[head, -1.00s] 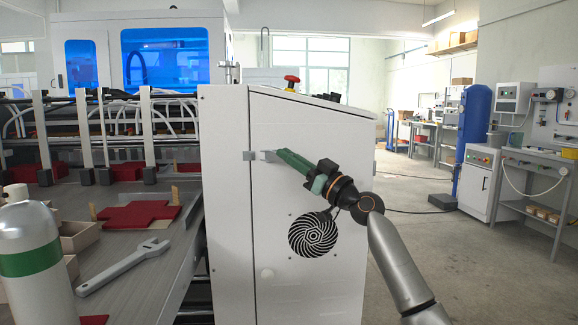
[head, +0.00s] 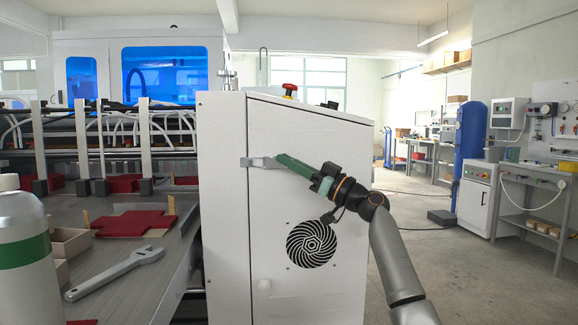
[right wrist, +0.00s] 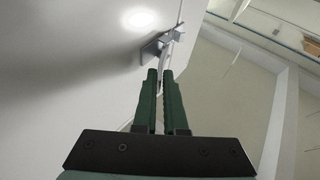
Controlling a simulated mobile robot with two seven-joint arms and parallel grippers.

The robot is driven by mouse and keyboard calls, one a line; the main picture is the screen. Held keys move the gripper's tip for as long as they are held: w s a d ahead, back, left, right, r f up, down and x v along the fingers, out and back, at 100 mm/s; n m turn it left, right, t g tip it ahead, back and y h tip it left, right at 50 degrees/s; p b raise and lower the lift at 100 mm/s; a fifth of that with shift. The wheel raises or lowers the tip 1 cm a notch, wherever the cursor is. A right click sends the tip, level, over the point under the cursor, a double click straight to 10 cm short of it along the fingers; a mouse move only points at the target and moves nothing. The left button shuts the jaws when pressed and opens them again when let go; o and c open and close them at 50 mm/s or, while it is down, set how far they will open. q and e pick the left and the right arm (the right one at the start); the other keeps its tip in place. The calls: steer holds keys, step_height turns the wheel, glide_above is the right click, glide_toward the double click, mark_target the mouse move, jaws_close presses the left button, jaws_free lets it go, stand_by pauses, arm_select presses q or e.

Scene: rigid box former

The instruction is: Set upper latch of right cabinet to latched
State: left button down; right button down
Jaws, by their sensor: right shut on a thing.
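The right cabinet (head: 305,215) is a tall white box with a door seam near its left edge. Its upper latch (head: 261,162) is a small grey metal piece high on the door, reaching left to the seam. My right gripper (head: 281,160) has long green fingers and is shut on the latch's right end. In the right wrist view, the green fingers (right wrist: 160,78) are close together with the grey latch (right wrist: 165,46) at their tips; the exact grip is partly hidden. My left gripper is not in view.
A red button (head: 290,90) is on top. At left, a bench holds a wrench (head: 115,273) and a white-green bottle (head: 25,255). Floor to the right is open.

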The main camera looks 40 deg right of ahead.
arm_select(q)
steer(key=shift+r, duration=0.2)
arm_select(e)
steer(key=shift+w+d+r+n+g+y, duration=0.15)
steer(key=shift+d+r+n+g+y, duration=0.25)
steer(key=shift+y, duration=0.5)
arm_select(q)
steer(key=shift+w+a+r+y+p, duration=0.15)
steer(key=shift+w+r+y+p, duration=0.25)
steer(key=shift+p, duration=0.65)
arm_select(e)
steer(key=shift+w+d+f+n+g+y, duration=0.1)
steer(key=shift+d+f+n+g+y, duration=0.05)
steer(key=shift+n+g+y, duration=0.4)
steer(key=shift+w+d+f+n+g+y, duration=0.1)
steer(key=shift+n+g+y, duration=0.2)
steer(key=shift+y, duration=0.45)
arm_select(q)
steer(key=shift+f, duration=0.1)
